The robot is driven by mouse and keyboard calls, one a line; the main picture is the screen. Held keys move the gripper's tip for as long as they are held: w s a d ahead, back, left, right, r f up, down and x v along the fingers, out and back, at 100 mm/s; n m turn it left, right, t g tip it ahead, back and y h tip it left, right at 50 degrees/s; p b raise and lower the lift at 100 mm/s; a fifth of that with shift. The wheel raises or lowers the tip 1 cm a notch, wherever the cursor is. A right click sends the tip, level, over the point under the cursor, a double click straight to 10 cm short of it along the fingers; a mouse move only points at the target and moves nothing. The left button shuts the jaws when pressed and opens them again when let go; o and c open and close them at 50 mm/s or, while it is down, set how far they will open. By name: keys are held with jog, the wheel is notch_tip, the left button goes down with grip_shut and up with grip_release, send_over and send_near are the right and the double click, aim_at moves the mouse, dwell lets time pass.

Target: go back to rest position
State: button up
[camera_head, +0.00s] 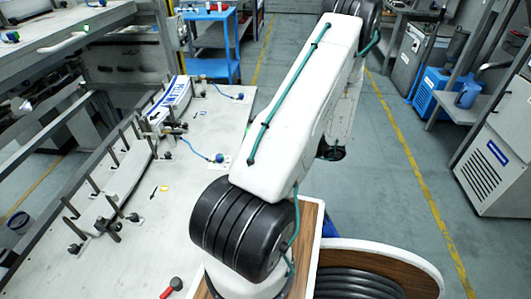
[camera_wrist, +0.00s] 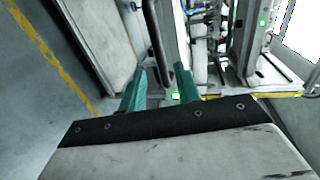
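My gripper shows in the wrist view (camera_wrist: 160,72) as two green fingers standing apart, with nothing visibly held between them. The gripper lies over a background of grey floor and machinery, away from any surface I can see it touching. In the head view my white arm reaches up and away past the table's right side, and the gripper itself cannot be made out there. A label magazine (camera_head: 125,178) with upright dark posts stands on the light grey table (camera_head: 195,190). A white piece with blue lettering (camera_head: 178,92) lies at its far end.
A red-handled tool (camera_head: 172,286) lies at the table's near edge. A blue cart (camera_head: 212,68) stands behind the table. A white cabinet (camera_head: 497,160) and a blue machine (camera_head: 432,90) stand at right. The floor aisle (camera_head: 395,150) between is clear.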

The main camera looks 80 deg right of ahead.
jog(key=shift+s, duration=0.1)
dwell(0.6)
jog(key=w+a+r+n+g+y, duration=0.2)
jog(key=w+a+r+g, duration=0.55)
jog(key=a+r, duration=0.3)
jog(key=w+a+r+n+g+y, duration=0.25)
jog(key=w+a+r+g, duration=0.35)
jog(key=a+r+g, duration=0.45)
jog(key=a+r+n+t+h, duration=0.2)
jog(key=a+r+n, duration=0.3)
jog(key=a, duration=0.6)
jog(key=a+r+n+t+h, duration=0.2)
jog(key=a+r+n+h, duration=0.3)
jog(key=a, duration=0.6)
jog(key=shift+s+a+r+n, duration=0.2)
jog(key=shift+a+r+n, duration=0.2)
jog(key=shift+r+n, duration=0.35)
